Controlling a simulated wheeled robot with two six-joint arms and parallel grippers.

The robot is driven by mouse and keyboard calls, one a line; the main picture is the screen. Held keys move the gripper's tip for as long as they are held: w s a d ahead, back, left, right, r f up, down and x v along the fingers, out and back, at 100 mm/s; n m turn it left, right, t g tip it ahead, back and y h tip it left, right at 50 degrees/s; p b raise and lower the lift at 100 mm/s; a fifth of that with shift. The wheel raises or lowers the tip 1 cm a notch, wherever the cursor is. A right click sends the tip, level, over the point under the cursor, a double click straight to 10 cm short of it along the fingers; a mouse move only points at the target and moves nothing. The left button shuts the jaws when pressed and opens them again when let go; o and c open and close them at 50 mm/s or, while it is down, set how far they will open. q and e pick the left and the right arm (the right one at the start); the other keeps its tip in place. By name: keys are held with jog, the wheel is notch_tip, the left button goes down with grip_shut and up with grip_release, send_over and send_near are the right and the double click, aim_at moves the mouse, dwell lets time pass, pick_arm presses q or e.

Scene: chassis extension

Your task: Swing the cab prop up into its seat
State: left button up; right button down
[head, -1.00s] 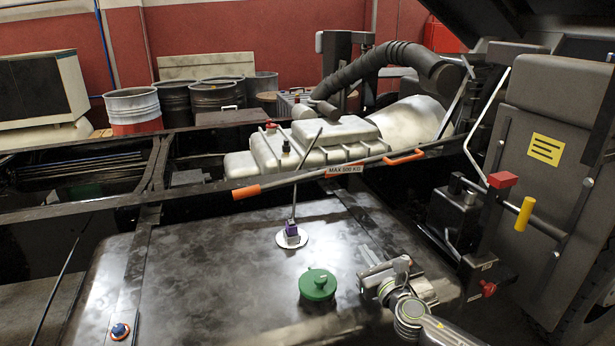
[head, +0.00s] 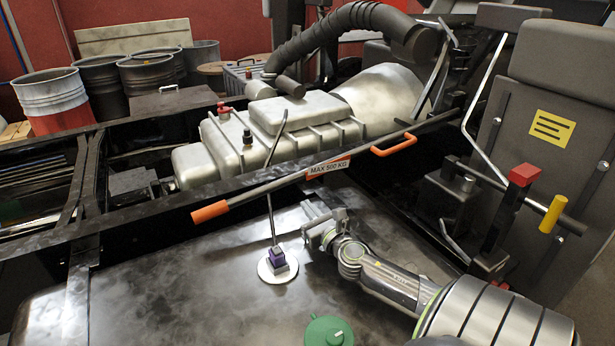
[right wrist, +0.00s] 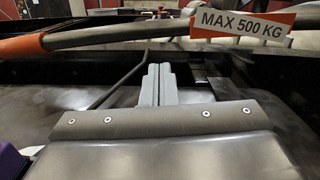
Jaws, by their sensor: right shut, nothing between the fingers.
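The cab prop (head: 290,178) is a long grey bar lying slantwise above the dark tank top, low at the left and higher at the right. It has an orange sleeve (head: 210,212) at its left end, an orange loop handle (head: 394,145) and a "MAX 500 KG" label (head: 328,167). In the right wrist view, the prop (right wrist: 130,35) crosses the top of the picture, beyond my fingers. My right gripper (head: 318,214) is shut and empty, just on the near side of the prop below the label; its closed fingers (right wrist: 156,86) point toward the bar. My left gripper is out of view.
A thin rod rises from a purple block on a white disc (head: 278,265), left of my right gripper. A green cap (head: 328,332) sits nearer. A red-topped lever (head: 524,174) and yellow grip (head: 553,213) stand at right. The engine (head: 290,130) lies behind the prop.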

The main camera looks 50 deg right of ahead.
jog(key=x, duration=0.6)
jog(key=shift+w+d+p, duration=0.25)
jog(key=shift+w+p, duration=0.05)
jog(key=shift+w, duration=0.25)
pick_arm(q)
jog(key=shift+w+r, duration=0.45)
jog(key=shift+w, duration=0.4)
pick_arm(e)
jog(key=shift+w, duration=0.15)
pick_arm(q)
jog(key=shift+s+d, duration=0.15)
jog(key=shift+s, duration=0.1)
pick_arm(e)
jog(key=shift+r, duration=0.1)
